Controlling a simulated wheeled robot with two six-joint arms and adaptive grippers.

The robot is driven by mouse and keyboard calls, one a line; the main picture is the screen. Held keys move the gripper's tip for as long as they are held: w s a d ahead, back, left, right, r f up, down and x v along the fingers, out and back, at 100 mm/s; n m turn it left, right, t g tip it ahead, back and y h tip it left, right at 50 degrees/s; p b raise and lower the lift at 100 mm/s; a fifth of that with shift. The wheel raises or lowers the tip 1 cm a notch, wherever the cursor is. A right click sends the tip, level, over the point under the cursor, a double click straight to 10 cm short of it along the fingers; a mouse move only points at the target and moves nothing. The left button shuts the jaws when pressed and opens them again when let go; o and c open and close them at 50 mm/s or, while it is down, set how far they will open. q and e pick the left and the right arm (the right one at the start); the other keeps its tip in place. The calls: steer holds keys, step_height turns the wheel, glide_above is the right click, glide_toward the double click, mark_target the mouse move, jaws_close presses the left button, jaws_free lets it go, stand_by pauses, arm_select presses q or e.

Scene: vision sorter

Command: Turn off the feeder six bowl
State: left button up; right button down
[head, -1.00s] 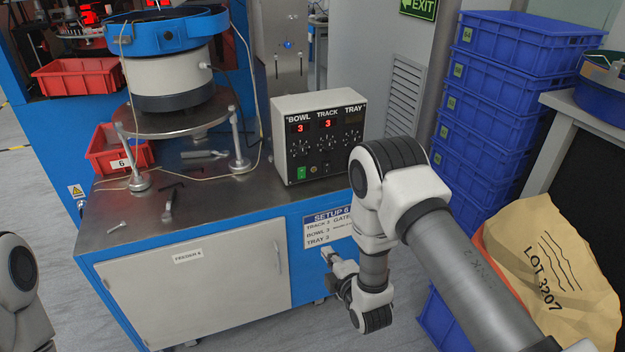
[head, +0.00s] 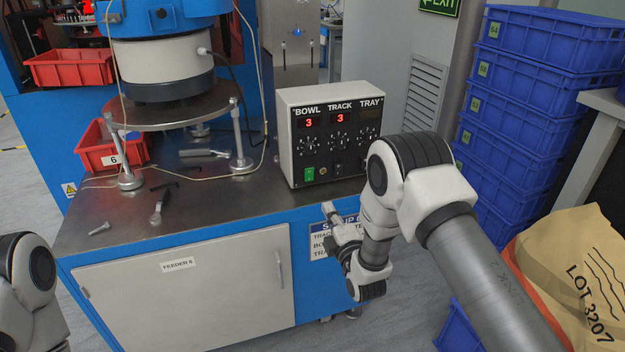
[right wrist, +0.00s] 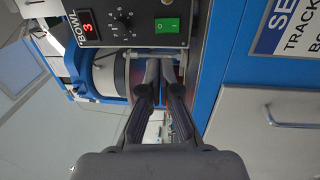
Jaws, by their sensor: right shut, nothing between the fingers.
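The control box (head: 283,135) stands on the feeder's metal top, with BOWL, TRACK and TRAY columns. The BOWL display (head: 309,122) and the TRACK display read 3; the TRAY display looks dark. A green switch (head: 309,174) sits at the bottom of the BOWL column; it also shows lit green in the right wrist view (right wrist: 167,25). The vibratory bowl (head: 168,17) stands behind left. My right gripper (head: 328,208) is shut and empty, in front of the cabinet edge, below the box and apart from the switch. My left gripper is out of view.
Blue crates (head: 540,90) are stacked at right, beside a paper sack (head: 560,255). The metal top before the box is clear.

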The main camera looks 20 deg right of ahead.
mark_target(309, 172)
steer(key=w, duration=0.8)
steer(key=w+r+b, duration=0.1)
steer(key=w, duration=0.3)
steer(key=shift+w+a+r, duration=0.1)
steer(key=shift+w+a, duration=0.1)
steer(key=shift+w, duration=0.05)
steer(key=shift+w+r, duration=0.1)
steer(key=shift+w, duration=0.15)
steer(key=shift+w+r, duration=0.15)
steer(key=shift+w, duration=0.05)
